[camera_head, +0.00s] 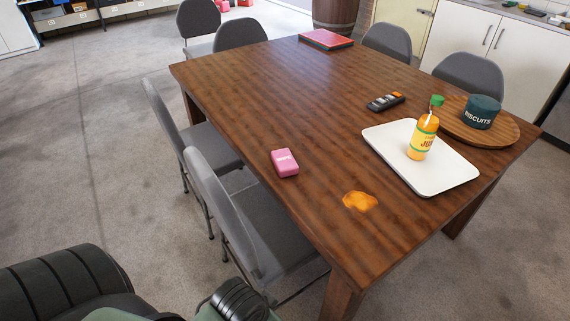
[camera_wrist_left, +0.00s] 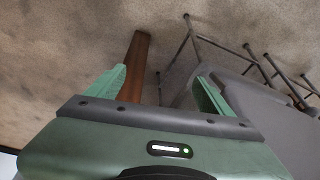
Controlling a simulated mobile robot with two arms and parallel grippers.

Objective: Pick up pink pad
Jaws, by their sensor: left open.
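The pink pad (camera_head: 285,163) is a small block with a pale label. It lies on the wooden table (camera_head: 250,85) near its left edge in the head view. My left gripper (camera_wrist_left: 160,85) shows in the left wrist view with its two green fingers apart and nothing between them. Beyond the fingers are the floor, a table leg (camera_wrist_left: 133,65) and part of a grey chair. The pad is not in the left wrist view. In the head view my arm parts show at the bottom left, well short of the pad. My right gripper is not in view.
Grey folding chairs (camera_head: 225,215) stand along the table's near left side, between my arm and the pad. An orange spill (camera_head: 360,201) lies right of the pad. A white tray (camera_head: 450,182) holds a juice bottle (camera_head: 424,132). A remote (camera_head: 385,102) lies farther back. Table around the pad is clear.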

